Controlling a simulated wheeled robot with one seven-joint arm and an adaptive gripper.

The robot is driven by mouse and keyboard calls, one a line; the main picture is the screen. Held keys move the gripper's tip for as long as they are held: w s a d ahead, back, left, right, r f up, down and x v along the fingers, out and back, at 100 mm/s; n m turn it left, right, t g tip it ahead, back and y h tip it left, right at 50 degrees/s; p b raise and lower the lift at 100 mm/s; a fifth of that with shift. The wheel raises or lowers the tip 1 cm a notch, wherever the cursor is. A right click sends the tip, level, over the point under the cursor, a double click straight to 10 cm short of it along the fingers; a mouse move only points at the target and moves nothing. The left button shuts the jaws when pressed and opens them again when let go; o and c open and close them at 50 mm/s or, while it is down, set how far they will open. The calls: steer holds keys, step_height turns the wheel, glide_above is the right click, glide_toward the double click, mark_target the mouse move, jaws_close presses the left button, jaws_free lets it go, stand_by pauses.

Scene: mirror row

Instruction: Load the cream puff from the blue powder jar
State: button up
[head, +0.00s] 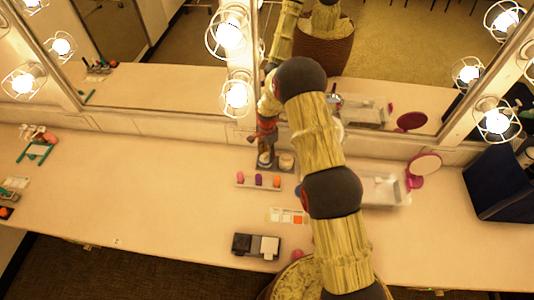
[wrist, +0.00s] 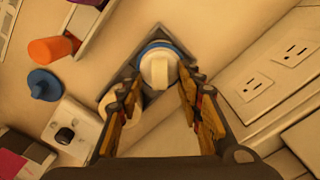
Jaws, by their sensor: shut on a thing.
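The blue powder jar (head: 265,165) stands at the back of the counter below the mirror, and its blue rim (wrist: 152,46) shows in the wrist view. The cream puff (wrist: 160,70) sits at the jar's mouth, pale and round with a raised grip. My gripper (wrist: 160,78) is over the jar with its fingers on either side of the puff, shut on it. I cannot tell whether the puff is clear of the jar. In the head view my gripper (head: 265,145) points down at the jar, and my arm hides part of the counter.
A second, cream-topped jar (head: 286,161) stands close on the right, on the same dark tray (wrist: 105,101). A pale rack (head: 248,184) with small coloured pieces lies in front. A wall outlet (wrist: 290,55) is close by. The pink round mirror (head: 424,165) stands farther right; the left counter is mostly clear.

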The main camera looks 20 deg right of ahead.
steer(key=shift+r+p, duration=1.25)
steer(key=shift+r, duration=2.15)
steer(key=shift+w, duration=0.1)
